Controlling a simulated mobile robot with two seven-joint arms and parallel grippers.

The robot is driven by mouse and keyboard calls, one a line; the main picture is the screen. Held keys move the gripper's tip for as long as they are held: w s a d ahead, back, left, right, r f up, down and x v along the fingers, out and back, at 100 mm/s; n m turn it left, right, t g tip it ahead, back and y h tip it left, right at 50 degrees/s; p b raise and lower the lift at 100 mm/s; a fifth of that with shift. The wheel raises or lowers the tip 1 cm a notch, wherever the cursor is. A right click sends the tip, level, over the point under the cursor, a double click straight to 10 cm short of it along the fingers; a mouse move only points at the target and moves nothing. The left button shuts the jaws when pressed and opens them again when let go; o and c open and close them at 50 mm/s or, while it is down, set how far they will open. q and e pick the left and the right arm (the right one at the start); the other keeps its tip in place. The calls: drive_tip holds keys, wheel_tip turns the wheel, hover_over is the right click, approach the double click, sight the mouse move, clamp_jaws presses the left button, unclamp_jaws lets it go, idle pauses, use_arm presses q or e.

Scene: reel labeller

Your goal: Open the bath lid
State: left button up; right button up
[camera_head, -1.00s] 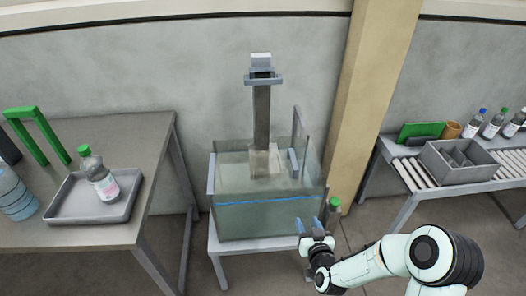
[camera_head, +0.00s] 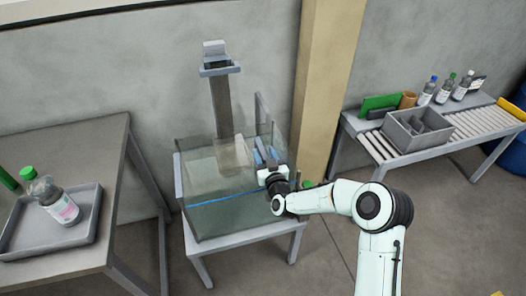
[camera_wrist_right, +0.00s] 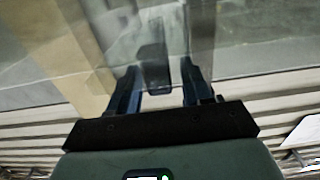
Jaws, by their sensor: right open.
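The bath is a clear glass tank (camera_head: 215,221) with a blue line around it, standing on a small grey table. Its lid looks like a clear pane and is hard to tell from the glass walls. An upright grey bar (camera_head: 262,112) rises at the tank's right side. My right gripper (camera_head: 265,154) is at the tank's right side with blue fingers pointing at it. In the right wrist view, the gripper (camera_wrist_right: 162,88) is open, with a dark grey handle-like bar (camera_wrist_right: 153,65) between its fingers. Contact cannot be told. My left gripper is out of view.
A grey post with a bracket (camera_head: 220,67) stands behind the tank. A tan pillar (camera_head: 322,90) is to its right. A left table holds a tray (camera_head: 85,222) with a bottle (camera_head: 55,201). A roller table at right holds a grey crate (camera_head: 408,144) and bottles.

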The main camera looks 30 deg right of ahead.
drive_tip(key=shift+x, duration=0.95)
drive_tip(key=shift+a, duration=0.1)
clamp_jaws()
